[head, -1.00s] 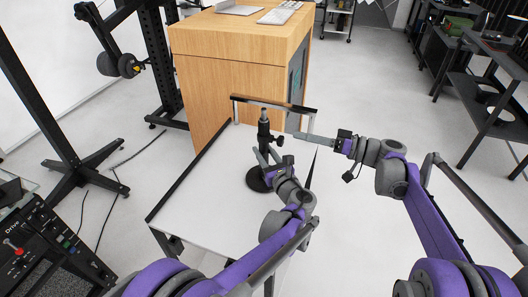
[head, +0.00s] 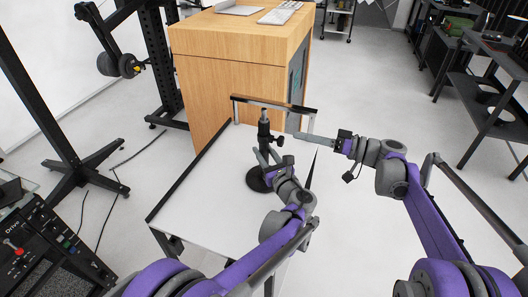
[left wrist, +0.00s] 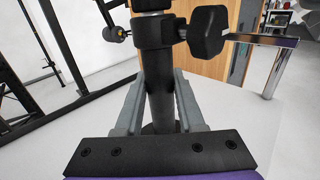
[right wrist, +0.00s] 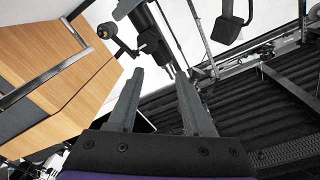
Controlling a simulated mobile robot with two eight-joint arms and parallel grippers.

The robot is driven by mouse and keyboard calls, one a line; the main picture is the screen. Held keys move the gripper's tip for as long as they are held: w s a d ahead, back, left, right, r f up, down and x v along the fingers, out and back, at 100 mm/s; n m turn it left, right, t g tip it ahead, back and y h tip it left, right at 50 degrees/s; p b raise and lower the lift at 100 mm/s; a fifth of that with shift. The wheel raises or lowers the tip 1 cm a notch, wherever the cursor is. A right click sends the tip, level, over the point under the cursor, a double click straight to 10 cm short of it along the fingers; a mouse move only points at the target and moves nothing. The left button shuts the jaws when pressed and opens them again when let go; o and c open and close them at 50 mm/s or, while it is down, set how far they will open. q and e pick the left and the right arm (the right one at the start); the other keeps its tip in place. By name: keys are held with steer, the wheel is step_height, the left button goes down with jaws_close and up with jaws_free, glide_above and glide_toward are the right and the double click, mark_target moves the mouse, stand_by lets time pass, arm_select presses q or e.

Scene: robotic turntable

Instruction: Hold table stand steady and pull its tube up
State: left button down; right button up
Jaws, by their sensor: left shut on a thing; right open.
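The black table stand (head: 256,180) stands upright on the white table, its round base resting on the top. Its post carries a dark collar with a side knob (left wrist: 208,33), and the short tube (head: 264,114) shows above the collar. My left gripper (head: 264,155) is shut on the post below the collar; the left wrist view shows the post (left wrist: 160,100) between its fingers. My right gripper (head: 297,136) is open, at the right of the stand near the tube's height. In the right wrist view the tube (right wrist: 169,64) shows near the fingertips; I cannot tell if they touch.
The white table (head: 200,200) has free surface left of the stand. A metal handle bar (head: 275,102) rises at its far edge, close behind the tube. A wooden cabinet (head: 225,60) stands beyond it. A black frame (head: 160,60) stands at the left.

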steer(key=o, duration=0.3)
steer(key=shift+w+a+n, duration=0.1)
steer(key=shift+w+n, duration=0.05)
steer(key=shift+n, duration=0.15)
steer(key=w+a+n+g+y, duration=0.1)
steer(key=w+a+n+g, duration=0.2)
steer(key=a+n, duration=0.6)
steer(key=w+a, duration=0.1)
steer(key=a, duration=0.4)
steer(key=shift+w+r+g, duration=0.15)
steer(key=shift+g, duration=0.25)
jaws_close()
stand_by(0.9)
